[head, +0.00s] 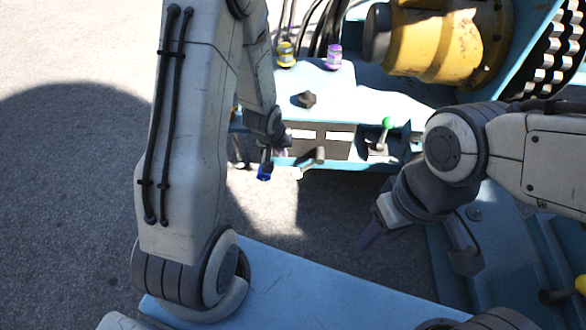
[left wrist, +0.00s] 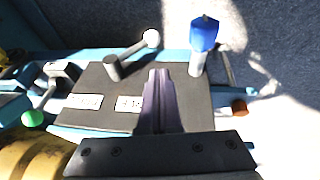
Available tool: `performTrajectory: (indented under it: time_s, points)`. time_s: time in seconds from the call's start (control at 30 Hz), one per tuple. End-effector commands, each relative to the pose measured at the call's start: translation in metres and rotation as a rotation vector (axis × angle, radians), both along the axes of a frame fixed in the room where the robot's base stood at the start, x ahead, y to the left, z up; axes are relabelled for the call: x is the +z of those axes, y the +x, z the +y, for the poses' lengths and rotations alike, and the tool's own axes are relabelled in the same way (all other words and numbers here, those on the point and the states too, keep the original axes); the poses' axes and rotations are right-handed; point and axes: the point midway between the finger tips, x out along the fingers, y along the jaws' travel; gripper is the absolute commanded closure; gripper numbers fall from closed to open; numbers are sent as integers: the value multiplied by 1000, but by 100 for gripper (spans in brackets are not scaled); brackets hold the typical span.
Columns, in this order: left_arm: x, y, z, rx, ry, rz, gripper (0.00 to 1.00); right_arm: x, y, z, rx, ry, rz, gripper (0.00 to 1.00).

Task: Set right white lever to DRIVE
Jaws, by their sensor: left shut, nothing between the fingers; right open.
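A lever with a white knob (head: 298,173) stands on the front of the blue machine, its grey shaft leaning left and outward in the head view. In the left wrist view, the white knob (left wrist: 151,38) and its grey pivot (left wrist: 112,68) sit on a dark panel (left wrist: 190,115). Two white labels show there; their words are not clearly legible. My left gripper (head: 281,149) is shut and empty above the panel; its purple fingers (left wrist: 160,85) are between the white-knob lever and a blue-knob lever (left wrist: 204,36), apart from the white knob. My right gripper (head: 418,250) is open and empty, right of the panel.
The blue knob (head: 264,172) is just left of the white one. A green-knob lever (head: 387,124) stands to the right. A brown knob (left wrist: 239,106) is near the panel's end. Yellow and purple caps (head: 333,56) and a yellow drum (head: 430,45) are behind.

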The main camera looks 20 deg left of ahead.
Motion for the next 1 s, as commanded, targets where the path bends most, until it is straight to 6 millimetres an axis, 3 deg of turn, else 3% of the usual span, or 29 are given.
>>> performTrajectory:
  time_s: [0.27,0.7,1.0]
  points:
    - [-22,7,0,-1,0,2,100,-15,0,0,0,0,0,50]
    - [-108,40,-3,-1,0,2,100,-67,0,0,0,0,0,50]
    - [-129,49,-12,-1,0,1,100,-83,0,0,0,0,0,50]
